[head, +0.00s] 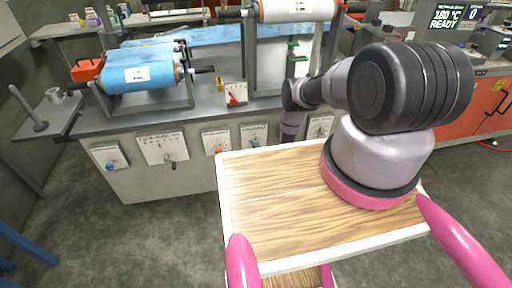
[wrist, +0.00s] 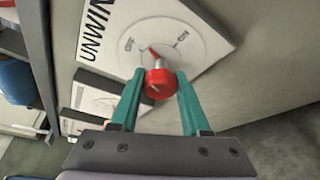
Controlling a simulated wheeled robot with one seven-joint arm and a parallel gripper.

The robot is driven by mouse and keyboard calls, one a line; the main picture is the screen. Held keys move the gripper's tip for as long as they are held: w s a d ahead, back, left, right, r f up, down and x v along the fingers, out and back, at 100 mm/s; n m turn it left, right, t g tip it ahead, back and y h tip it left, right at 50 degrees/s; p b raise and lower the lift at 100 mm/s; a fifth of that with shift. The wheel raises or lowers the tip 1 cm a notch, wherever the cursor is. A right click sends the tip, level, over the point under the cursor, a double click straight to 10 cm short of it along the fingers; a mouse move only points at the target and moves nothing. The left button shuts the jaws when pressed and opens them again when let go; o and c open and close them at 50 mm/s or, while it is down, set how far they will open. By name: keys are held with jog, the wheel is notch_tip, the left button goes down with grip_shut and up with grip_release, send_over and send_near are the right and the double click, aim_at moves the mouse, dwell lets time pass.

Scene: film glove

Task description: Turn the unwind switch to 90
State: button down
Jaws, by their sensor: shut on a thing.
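The unwind switch's red knob (wrist: 159,82) stands out from a white panel (wrist: 150,40) with large "UNWIN" lettering, cut off by the frame edge, and a round dial. The lettering runs sideways in the wrist view.
Several other control panels line the bench front, such as one with a dark knob (head: 163,149). Blue film rolls (head: 140,77) and an orange box (head: 87,69) sit on the bench. Another white panel (wrist: 93,101) adjoins the gripped one.

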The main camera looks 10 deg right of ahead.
jog(key=shift+c, duration=1.9)
grip_release()
jog(key=shift+s, duration=0.15)
jog(key=v, duration=1)
jog(key=shift+s+d, duration=0.15)
jog(key=shift+s, duration=0.15)
